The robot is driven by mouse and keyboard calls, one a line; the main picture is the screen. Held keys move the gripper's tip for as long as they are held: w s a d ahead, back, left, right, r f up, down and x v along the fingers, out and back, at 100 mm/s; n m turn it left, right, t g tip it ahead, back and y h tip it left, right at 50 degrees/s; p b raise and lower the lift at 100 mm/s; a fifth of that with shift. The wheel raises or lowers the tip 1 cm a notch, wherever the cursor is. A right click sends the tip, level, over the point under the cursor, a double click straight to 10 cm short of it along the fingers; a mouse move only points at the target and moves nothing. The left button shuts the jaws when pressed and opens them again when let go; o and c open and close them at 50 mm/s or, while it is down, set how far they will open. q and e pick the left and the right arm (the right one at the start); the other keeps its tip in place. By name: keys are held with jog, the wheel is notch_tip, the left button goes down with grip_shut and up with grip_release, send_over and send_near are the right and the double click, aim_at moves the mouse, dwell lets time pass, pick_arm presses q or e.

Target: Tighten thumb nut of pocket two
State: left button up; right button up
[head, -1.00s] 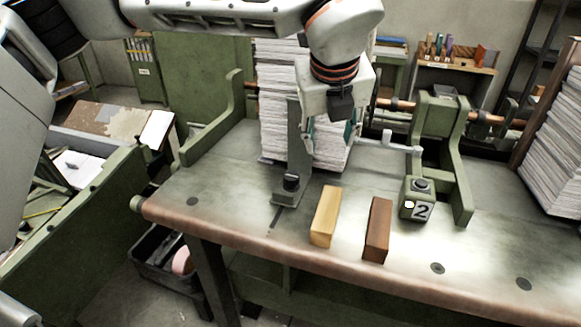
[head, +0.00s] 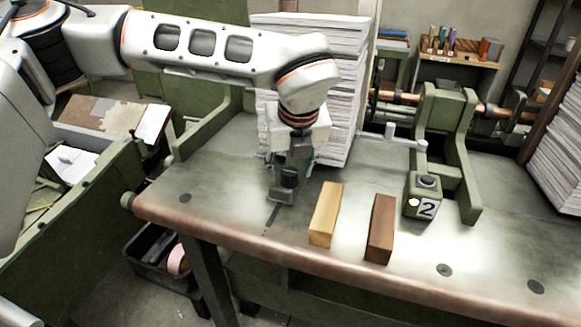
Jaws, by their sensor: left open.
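A dark thumb nut (head: 289,177) sits on the foot of a grey metal bracket (head: 281,196), in front of a tall paper stack (head: 345,85) on the bench. My left gripper (head: 289,161) points down, directly over the nut, with its fingers spread to either side. It is open; I cannot tell whether a finger touches the nut or bracket. The gripper hides most of the bracket's upright plate. A green block marked 2 (head: 422,196), with a black knob on top and a small white light, stands to the right. My right gripper is not in view.
A pale wooden block (head: 325,214) and a brown block (head: 380,229) lie on the bench (head: 220,190) right of the bracket. A green frame (head: 462,165) with a crank handle (head: 392,138) stands farther right. The bench is clear left of the bracket.

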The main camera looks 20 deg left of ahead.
pick_arm(q)
jog(key=c, duration=1.1)
